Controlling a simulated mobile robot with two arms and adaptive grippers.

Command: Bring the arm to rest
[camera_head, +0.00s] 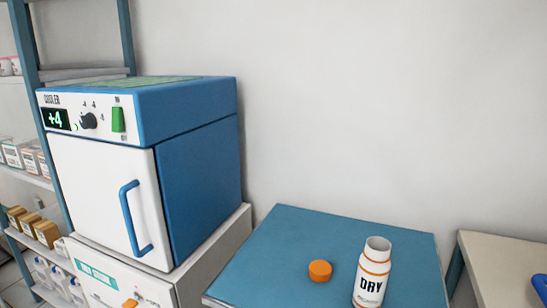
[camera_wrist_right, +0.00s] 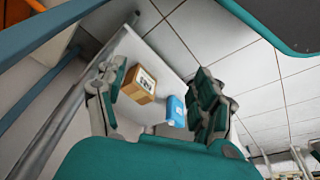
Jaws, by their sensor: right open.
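My right gripper (camera_wrist_right: 155,85) shows only in the right wrist view. Its two fingers are spread apart with nothing between them. Neither arm shows in the head view. In the head view an open white bottle (camera_head: 373,270) marked DRY, with orange bands, stands on a blue-topped table (camera_head: 290,235). An orange cap (camera_head: 320,270) lies to its left, apart from it. The blue and white cooler (camera_head: 105,190) stands at the left with its door shut and its display reading +4.
Shelves (camera_head: 40,180) with small boxes stand at the far left. A pale table (camera_head: 500,265) is at the right. In the wrist view a brown box (camera_wrist_right: 139,88) and a blue item (camera_wrist_right: 175,112) sit on a white surface beyond the fingers.

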